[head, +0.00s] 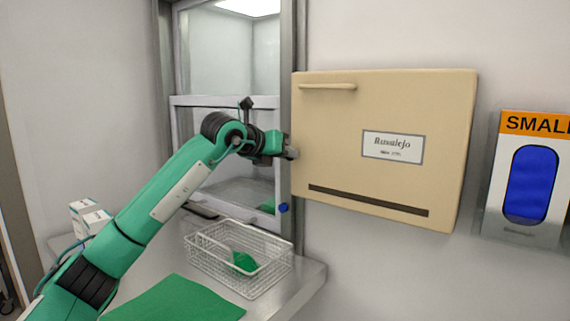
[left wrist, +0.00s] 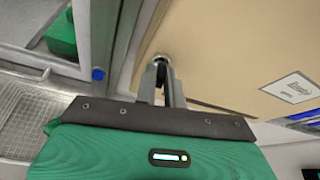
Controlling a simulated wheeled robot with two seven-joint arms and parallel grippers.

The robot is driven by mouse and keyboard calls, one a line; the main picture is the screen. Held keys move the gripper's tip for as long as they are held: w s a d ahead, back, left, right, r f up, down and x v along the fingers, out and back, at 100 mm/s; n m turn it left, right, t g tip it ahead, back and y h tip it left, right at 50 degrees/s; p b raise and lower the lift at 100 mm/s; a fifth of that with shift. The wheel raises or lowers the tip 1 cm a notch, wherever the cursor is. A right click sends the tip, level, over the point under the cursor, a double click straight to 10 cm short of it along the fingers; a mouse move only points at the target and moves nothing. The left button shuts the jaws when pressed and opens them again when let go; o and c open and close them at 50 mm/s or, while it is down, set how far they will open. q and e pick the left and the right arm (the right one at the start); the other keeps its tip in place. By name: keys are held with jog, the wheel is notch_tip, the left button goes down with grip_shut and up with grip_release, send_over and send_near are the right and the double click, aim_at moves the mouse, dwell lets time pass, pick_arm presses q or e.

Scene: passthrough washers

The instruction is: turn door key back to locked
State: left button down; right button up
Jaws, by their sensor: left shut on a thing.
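A beige wall cabinet (head: 340,110) with a closed-looking front door hangs right of the hatch window. My left gripper (head: 291,153) is at the door's left edge, about mid-height. In the left wrist view the two grey fingers (left wrist: 162,82) are shut at a round metal lock (left wrist: 160,58) on the cabinet door (left wrist: 215,60). The key itself is mostly hidden between the fingers, and I cannot tell its angle. My right gripper is in neither view.
A sliding hatch window (head: 225,150) with a metal frame stands left of the cabinet. Below it a wire basket (head: 215,262) holding something green and a green cloth (head: 175,302) lie on a steel counter (head: 300,285). A blue-fronted dispenser (head: 530,185) hangs right.

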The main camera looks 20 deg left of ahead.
pick_arm(q)
jog(key=shift+d+f+m+y+b, duration=0.1)
jog(key=shift+m+y+b, duration=0.6)
jog(key=shift+m+b, duration=0.35)
jog(key=c, duration=1.5)
grip_release()
jog(key=shift+c, duration=0.2)
jog(key=b+v, duration=0.5)
jog(key=v, duration=0.8)
jog(key=shift+s, duration=0.5)
